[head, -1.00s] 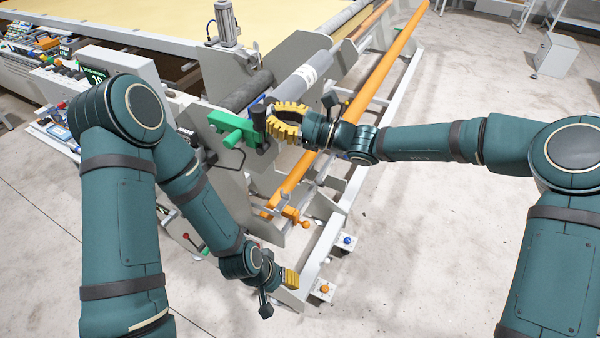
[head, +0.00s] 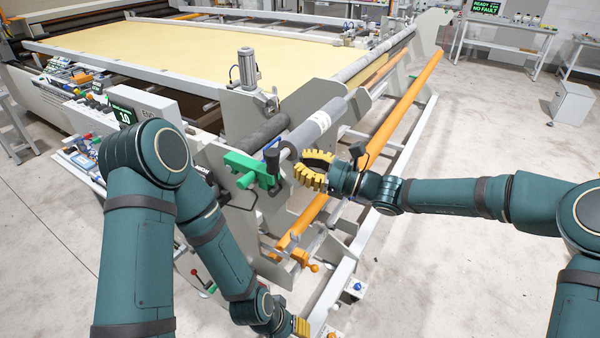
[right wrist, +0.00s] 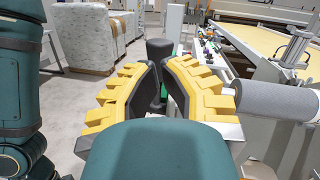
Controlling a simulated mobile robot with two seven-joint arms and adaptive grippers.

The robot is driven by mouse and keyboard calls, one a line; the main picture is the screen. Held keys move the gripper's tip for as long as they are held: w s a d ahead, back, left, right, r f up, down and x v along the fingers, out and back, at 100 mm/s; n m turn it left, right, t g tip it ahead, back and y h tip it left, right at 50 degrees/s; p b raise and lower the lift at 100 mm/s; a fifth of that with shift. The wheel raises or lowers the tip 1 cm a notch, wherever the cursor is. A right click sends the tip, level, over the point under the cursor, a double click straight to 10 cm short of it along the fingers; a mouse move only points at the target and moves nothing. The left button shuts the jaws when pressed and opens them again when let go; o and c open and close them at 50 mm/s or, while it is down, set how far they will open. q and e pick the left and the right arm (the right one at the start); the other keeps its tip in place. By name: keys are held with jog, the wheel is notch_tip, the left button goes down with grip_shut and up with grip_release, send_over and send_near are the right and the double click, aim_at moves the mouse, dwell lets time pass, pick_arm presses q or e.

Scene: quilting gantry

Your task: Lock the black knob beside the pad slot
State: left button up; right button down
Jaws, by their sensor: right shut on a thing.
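The black knob (head: 272,160) stands upright at the green bracket (head: 246,168) on the grey end frame. In the right wrist view the knob (right wrist: 158,55) shows between and beyond the fingertips, with a bit of green below it. My right gripper (head: 303,173), with yellow ribbed fingers, is at the knob's right side and shut on it; its fingers (right wrist: 159,85) stay apart around it in the right wrist view. Exact contact is hard to see. My left gripper (head: 301,327) is low in the head view, partly cut off by the bottom edge. The pad slot is not clearly seen.
A grey roller (head: 318,125) lies just behind the right gripper. A long orange bar (head: 400,105) runs along the frame's right side. An orange handle (head: 303,260) sits below. A control box with a screen (head: 125,113) is at left.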

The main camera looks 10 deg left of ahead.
jog(key=d+r, duration=0.6)
jog(key=d, duration=0.2)
jog(key=shift+s+r, duration=0.3)
jog(key=shift+r, duration=0.05)
